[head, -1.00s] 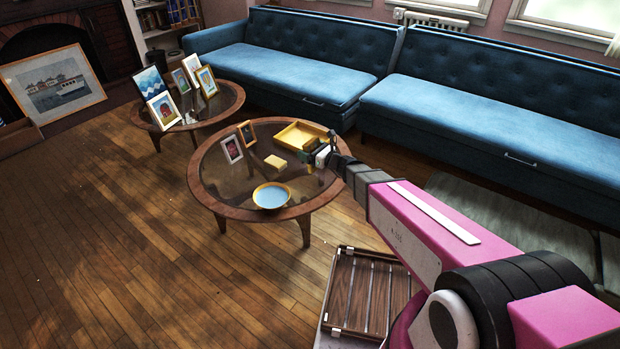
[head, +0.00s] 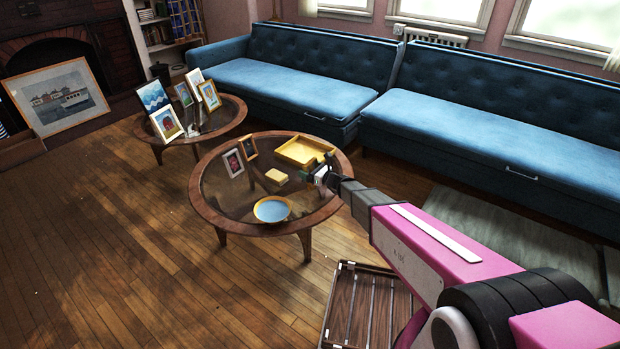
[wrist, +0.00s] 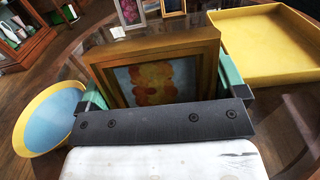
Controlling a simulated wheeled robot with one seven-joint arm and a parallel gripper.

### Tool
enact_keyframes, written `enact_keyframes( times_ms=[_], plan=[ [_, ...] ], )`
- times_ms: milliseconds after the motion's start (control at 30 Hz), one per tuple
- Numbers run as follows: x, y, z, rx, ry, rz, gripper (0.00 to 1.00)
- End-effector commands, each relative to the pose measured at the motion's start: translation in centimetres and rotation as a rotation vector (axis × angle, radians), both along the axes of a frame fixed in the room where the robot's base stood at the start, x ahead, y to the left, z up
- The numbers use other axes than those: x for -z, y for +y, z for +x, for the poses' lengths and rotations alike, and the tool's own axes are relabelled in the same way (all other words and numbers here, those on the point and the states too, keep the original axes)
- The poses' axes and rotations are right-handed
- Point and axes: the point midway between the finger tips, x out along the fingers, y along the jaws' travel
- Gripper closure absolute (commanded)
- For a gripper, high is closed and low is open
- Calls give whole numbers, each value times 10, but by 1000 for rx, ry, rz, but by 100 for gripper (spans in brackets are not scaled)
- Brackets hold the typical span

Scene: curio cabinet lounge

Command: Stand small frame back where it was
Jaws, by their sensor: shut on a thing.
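My gripper (head: 322,172) is over the right side of the round glass-topped coffee table (head: 205,210). In the wrist view, its green fingers (wrist: 165,86) are shut on the left and right sides of a small frame (wrist: 160,48). This frame has a brown-gold border and a picture of orange shapes on blue. It is held nearly upright, and its lower part is hidden behind the dark gripper bar.
A second table (head: 225,124) holds several frames. Blue sofas (head: 290,88) stand behind.

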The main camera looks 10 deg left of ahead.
Motion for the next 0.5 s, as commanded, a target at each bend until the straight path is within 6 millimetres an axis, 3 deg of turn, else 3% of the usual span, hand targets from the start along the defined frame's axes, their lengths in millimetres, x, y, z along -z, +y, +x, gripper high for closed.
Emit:
enact_keyframes(
  times_ms=[233, 500],
  plan=[
    [12, -3, 8, -1, 1, 0, 38],
    [45, -2, 8, 0, 0, 0, 38]
  ],
)
